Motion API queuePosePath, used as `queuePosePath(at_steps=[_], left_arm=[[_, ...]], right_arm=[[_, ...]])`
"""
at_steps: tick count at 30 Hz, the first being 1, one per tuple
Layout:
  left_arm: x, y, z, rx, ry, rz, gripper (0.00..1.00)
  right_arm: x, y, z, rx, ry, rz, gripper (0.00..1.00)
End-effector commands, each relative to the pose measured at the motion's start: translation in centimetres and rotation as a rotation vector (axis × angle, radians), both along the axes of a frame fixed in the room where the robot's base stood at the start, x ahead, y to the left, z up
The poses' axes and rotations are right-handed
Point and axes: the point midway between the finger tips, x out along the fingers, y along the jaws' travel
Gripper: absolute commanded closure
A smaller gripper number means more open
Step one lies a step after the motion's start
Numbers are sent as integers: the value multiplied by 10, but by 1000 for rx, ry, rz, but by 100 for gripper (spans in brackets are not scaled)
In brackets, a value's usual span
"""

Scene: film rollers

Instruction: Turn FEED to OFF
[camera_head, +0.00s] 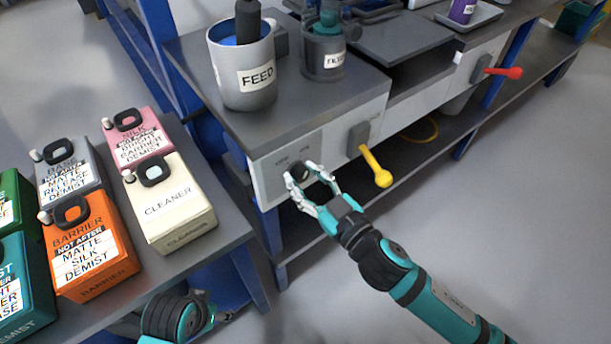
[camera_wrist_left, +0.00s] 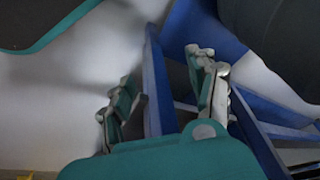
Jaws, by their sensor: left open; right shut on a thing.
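The FEED tank (camera_head: 244,75) is a grey cup with a white FEED label and stands on the left end of the bench. Below it, on the white front panel (camera_head: 268,187), is a small dark knob (camera_head: 299,170) with OFF marked to its upper left and ON to its upper right. My right gripper (camera_head: 304,177) is shut on the knob, its fingertips on either side and partly hiding it. The knob's exact pointing is unclear. My left gripper (camera_wrist_left: 165,88) is open and empty in the left wrist view, among blue frame bars.
A yellow lever (camera_head: 376,168) and a red lever (camera_head: 503,72) stick out from the panel to the right. A FILTER pot (camera_head: 323,55) stands beside FEED. Labelled cans, including CLEANER (camera_head: 170,205) and orange BARRIER (camera_head: 92,258), crowd the left table. Floor at right is clear.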

Motion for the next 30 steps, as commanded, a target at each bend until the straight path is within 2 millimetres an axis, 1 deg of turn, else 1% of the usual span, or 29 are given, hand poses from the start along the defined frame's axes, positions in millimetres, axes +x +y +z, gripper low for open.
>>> queuePosePath(at_steps=[1, 5, 9, 18, 24, 30], left_arm=[[1, 0, -8, 1, 9, -2, 41], [2, -1, -26, 1, 18, -3, 41], [0, -1, -53, 2, 34, -4, 41], [-12, 0, -109, 5, 63, -9, 41], [-24, 2, -136, 6, 79, -12, 41], [-34, 3, -154, 7, 89, -14, 41]], right_arm=[[0, 0, 1, -16, -10, 0, 96], [-1, 1, 2, -79, -58, 0, 96], [-1, 1, 2, -172, -124, 0, 96], [-1, 2, 2, -403, -292, 1, 96], [-2, 2, 1, -550, -399, 0, 96], [-2, 3, -1, -672, -489, 2, 96]])
